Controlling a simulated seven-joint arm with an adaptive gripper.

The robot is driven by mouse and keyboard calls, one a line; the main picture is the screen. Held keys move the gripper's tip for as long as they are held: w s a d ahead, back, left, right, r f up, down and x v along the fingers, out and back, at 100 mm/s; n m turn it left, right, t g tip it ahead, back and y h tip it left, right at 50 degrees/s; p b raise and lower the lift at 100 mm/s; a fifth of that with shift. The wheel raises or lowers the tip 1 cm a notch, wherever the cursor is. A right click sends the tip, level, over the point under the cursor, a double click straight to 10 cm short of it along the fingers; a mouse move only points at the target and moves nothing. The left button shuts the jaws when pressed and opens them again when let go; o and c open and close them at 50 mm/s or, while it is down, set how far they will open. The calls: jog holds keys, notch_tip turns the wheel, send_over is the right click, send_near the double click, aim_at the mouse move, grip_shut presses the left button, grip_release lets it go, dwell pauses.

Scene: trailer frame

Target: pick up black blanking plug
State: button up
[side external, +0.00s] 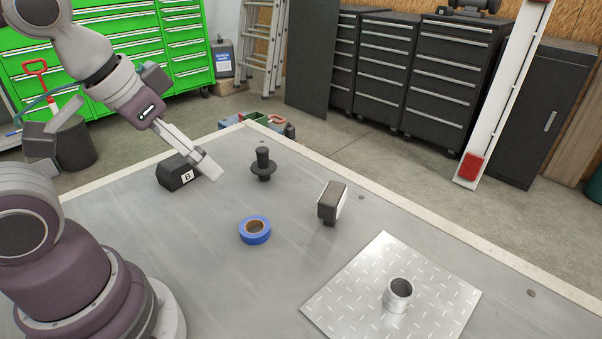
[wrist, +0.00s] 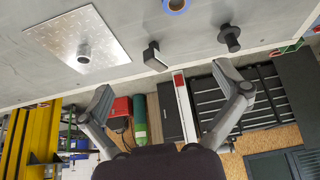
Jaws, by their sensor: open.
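The black blanking plug (side external: 263,166) stands upright on the grey metal table, with a wide flange low on its stem. It also shows in the wrist view (wrist: 230,38), near the top right. My gripper (side external: 207,168) is above the table, to the left of the plug in the side view and apart from it. In the wrist view my gripper (wrist: 165,88) has its two fingers spread wide with nothing between them.
A black block marked B (side external: 177,173) sits beside my fingers in the side view. A blue tape roll (side external: 246,234), a black block with a pale face (side external: 330,202) and a tread plate (side external: 350,287) with a metal pipe stub (side external: 398,295) occupy the table. Bare table lies between them.

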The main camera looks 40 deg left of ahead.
jog(key=n+y, duration=0.2)
jog(key=n, duration=0.2)
send_near(260, 162)
jog(key=f, duration=0.2)
jog(key=shift+n+y, duration=0.3)
jog(key=x, duration=0.5)
jog(key=shift+w+a+r, duration=0.1)
jog(key=shift+w+a, duration=0.05)
jog(key=shift+a, duration=0.2)
jog(key=x, duration=0.5)
jog(key=shift+w+d+f, duration=0.25)
jog(key=shift+w+d, duration=0.05)
jog(key=shift+w, duration=0.2)
jog(key=c, duration=1.3)
